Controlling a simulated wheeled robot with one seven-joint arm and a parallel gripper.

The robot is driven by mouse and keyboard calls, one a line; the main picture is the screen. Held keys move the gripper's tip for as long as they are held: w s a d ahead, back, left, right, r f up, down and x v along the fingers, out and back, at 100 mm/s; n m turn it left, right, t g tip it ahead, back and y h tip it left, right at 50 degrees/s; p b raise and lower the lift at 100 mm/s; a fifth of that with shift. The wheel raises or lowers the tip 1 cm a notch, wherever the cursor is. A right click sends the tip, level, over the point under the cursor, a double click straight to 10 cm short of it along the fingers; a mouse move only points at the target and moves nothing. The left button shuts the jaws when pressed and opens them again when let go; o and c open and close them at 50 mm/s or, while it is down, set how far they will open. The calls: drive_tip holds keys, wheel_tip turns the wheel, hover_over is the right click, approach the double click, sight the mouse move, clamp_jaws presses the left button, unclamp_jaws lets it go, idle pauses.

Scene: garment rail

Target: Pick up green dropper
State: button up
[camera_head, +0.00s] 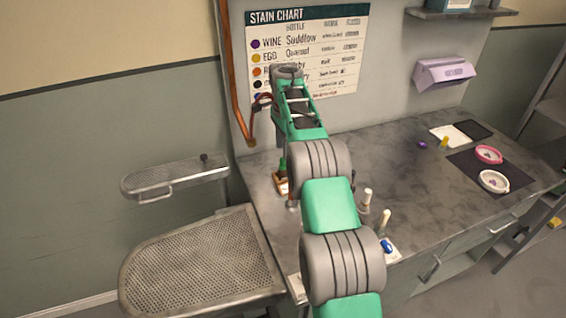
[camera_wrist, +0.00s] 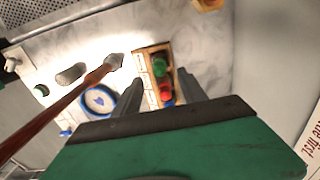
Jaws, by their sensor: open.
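A green dropper (camera_wrist: 159,66) shows from above as a round green top in a small wooden rack (camera_wrist: 144,61) in the wrist view. A red top (camera_wrist: 167,95) is beside it in the same rack. My gripper (camera_wrist: 161,77) is open and empty. Its two grey fingers appear on either side of the rack in the picture; I cannot tell their height above it. In the head view the rack (camera_head: 281,187) is partly hidden by my arm, and my fingers are hidden.
A brown pipe (camera_wrist: 62,104) crosses the left of the wrist view, close to the camera. A round blue-and-white item (camera_wrist: 99,100) lies left of the rack. White-topped bottles (camera_head: 384,217) stand right of my arm. The counter's middle (camera_head: 385,165) is mostly clear.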

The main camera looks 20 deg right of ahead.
sight(283, 168)
wheel_tip(283, 168, down, 5)
drive_tip(key=shift+a+f+p, duration=0.15)
drive_tip(key=shift+f+p, duration=0.05)
drive_tip(key=shift+p, duration=0.5)
clamp_jaws()
